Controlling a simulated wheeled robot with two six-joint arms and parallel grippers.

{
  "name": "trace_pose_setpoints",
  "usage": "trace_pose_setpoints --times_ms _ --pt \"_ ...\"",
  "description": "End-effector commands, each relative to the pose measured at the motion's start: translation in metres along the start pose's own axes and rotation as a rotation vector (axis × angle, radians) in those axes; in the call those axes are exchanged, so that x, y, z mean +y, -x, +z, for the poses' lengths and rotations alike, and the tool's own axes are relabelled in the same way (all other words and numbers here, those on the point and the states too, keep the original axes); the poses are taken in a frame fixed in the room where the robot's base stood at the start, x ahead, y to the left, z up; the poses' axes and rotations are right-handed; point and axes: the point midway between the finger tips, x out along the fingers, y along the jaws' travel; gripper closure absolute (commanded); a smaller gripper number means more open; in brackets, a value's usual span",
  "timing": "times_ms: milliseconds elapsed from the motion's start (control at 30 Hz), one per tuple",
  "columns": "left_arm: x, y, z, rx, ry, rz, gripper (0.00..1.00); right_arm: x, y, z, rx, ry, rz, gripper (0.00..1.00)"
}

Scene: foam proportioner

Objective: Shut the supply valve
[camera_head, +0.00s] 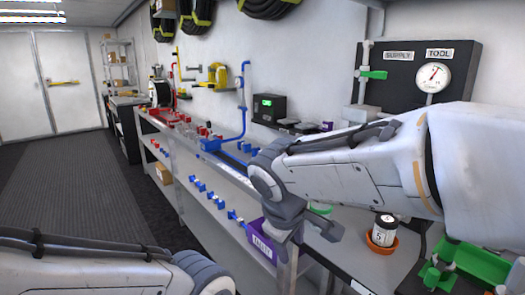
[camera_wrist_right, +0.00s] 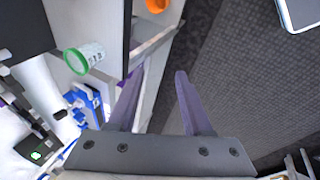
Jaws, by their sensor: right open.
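The supply valve (camera_head: 374,75) has a green lever on a grey vertical pipe, below the SUPPLY label on the dark wall panel. The lever lies roughly level, across the pipe. My right gripper (camera_head: 305,238) is open and empty, low over the front edge of the bench, well below and left of the valve. Its two fingers (camera_wrist_right: 158,85) stand apart in the right wrist view, with nothing between them. The valve cannot be made out in the wrist view. My left arm shows at the lower left, but its gripper is out of view.
A round gauge (camera_head: 432,76) sits right of the valve under the TOOL label. A purple bin (camera_head: 262,245) is by the right gripper. A green-rimmed cup (camera_wrist_right: 84,59) and dark floor show in the wrist view.

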Motion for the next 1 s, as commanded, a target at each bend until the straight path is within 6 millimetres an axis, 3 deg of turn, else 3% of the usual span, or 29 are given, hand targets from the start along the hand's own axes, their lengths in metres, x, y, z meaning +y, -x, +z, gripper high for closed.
trace_pose_setpoints --times_ms 33,100,200,433,500,800,1000 --pt "0.0 0.0 0.0 0.0 0.0 0.0 0.5 -0.029 -0.002 0.019 -0.009 -0.015 -0.069 0.5" --pt "0.0 0.0 0.0 0.0 0.0 0.0 0.5 -0.064 -0.005 0.042 -0.026 -0.046 -0.158 0.5" --pt "0.0 0.0 0.0 0.0 0.0 0.0 0.5 -0.106 -0.008 0.073 -0.053 -0.093 -0.263 0.5" --pt "0.0 0.0 0.0 0.0 0.0 0.0 0.5 -0.181 -0.011 0.142 -0.13 -0.206 -0.454 0.5" --pt "0.002 0.026 -0.001 -0.001 0.0 0.0 0.5 -0.171 0.013 0.136 -0.129 -0.21 -0.455 0.5" --pt "0.007 0.093 -0.005 0.0 0.0 0.0 0.5 -0.143 0.074 0.126 -0.131 -0.208 -0.453 0.5" --pt "0.009 0.121 -0.006 0.0 0.0 0.0 0.5 -0.132 0.1 0.122 -0.131 -0.208 -0.452 0.5"
